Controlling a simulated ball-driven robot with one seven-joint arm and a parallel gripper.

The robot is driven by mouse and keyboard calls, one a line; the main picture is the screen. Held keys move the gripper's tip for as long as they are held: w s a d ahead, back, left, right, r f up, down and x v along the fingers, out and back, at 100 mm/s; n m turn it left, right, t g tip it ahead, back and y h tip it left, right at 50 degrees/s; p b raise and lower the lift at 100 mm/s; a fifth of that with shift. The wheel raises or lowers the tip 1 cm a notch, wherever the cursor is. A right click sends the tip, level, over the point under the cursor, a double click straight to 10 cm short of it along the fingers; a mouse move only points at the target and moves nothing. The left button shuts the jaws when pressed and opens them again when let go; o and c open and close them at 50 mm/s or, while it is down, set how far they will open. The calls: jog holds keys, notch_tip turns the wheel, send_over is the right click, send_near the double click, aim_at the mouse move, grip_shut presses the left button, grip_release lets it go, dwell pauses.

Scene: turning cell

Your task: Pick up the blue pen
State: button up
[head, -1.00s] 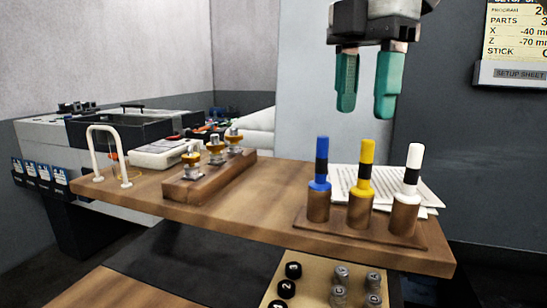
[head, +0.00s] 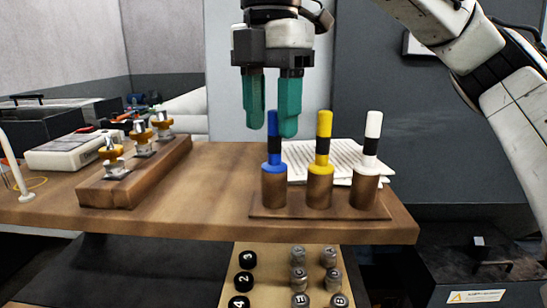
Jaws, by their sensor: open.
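The blue pen (head: 273,136) stands upright in the leftmost brown holder cup (head: 275,188), with a black band round its middle. A yellow pen (head: 323,136) and a white pen (head: 373,136) stand upright in the cups to its right, on the same base. My gripper (head: 271,127) points down with two green fingers, open and empty.
Papers (head: 305,155) lie behind the pens. A wooden block (head: 130,180) with several brass-collared fittings stands at left on the wooden table (head: 215,205). A panel (head: 270,280) with numbered knobs lies below the front edge. The tabletop between block and pens is clear.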

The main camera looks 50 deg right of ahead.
aim_at(275, 163)
jog(key=shift+s+d+f, duration=0.1)
jog(key=shift+s+f, duration=0.1)
jog(key=shift+f, duration=1.6)
jog(key=shift+c, duration=0.5)
grip_shut()
